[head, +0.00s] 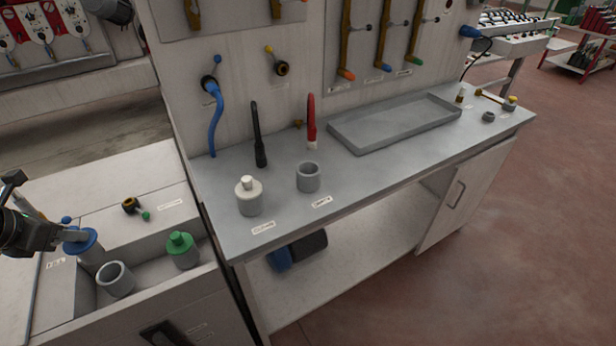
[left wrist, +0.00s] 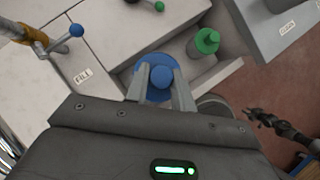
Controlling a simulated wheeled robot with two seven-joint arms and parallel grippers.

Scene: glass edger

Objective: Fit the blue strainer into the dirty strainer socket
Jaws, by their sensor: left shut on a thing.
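My left gripper (head: 70,236) comes in from the left, shut on the blue strainer (head: 84,243). In the left wrist view the fingers (left wrist: 162,80) close around the blue top (left wrist: 158,70). A grey cylindrical body shows under the blue flange in the head view, over the left tank. I cannot tell whether it is lifted clear. An empty grey socket (head: 308,178) stands on the bench behind a label (head: 322,202) that looks like "DIRTY". A second empty grey ring (head: 116,278) stands in the tank. A dark jointed part, likely my right gripper (left wrist: 256,117), shows in the left wrist view.
A green-topped strainer (head: 182,250) stands in the tank. A white capped vessel (head: 249,197) stands left of the bench socket. A red-handled tool (head: 311,118), a black wand (head: 259,135) and a blue hose (head: 215,120) rise behind. A shallow grey tray (head: 350,138) lies further right.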

